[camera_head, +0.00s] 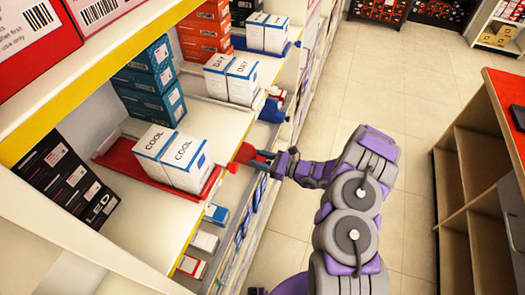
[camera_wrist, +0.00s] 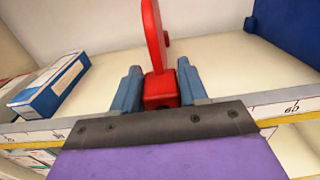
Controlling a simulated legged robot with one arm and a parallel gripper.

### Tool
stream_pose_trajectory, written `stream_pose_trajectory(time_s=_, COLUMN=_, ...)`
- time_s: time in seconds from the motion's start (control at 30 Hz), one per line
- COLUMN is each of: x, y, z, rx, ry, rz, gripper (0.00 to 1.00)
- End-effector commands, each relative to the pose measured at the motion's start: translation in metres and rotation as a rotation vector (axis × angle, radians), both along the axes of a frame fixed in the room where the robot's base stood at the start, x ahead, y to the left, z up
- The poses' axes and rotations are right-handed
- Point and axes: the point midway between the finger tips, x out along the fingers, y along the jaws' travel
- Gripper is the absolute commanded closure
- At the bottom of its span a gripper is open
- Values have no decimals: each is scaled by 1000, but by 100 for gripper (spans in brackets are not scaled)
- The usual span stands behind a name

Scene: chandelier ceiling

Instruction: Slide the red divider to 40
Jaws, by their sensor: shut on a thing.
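The red divider (camera_wrist: 154,45) stands upright at the shelf's front edge in the wrist view, with a block-shaped base. My gripper (camera_wrist: 160,78) has its two blue fingers on either side of that base and is shut on it. In the head view, my gripper (camera_head: 258,160) reaches the shelf front from the right, and the red divider (camera_head: 245,153) shows at its tips. A scale strip (camera_wrist: 270,110) runs along the shelf edge; a mark that looks like 60 lies to the right of the divider. My gripper hides the strip directly below the divider.
White COOL boxes (camera_head: 183,157) stand on a red tray (camera_head: 128,164) left of the divider. White DAY boxes (camera_head: 232,79) stand farther along the shelf. Bare shelf (camera_head: 215,118) lies between them. A red-topped counter (camera_head: 508,105) stands at right, with open floor (camera_head: 405,120) between.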

Motion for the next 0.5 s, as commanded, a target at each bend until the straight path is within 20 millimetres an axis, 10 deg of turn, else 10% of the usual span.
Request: stream_pose_trajectory(time_s=0.5, x=-51, y=22, z=-3, rx=-4, ry=4, rz=3, gripper=100)
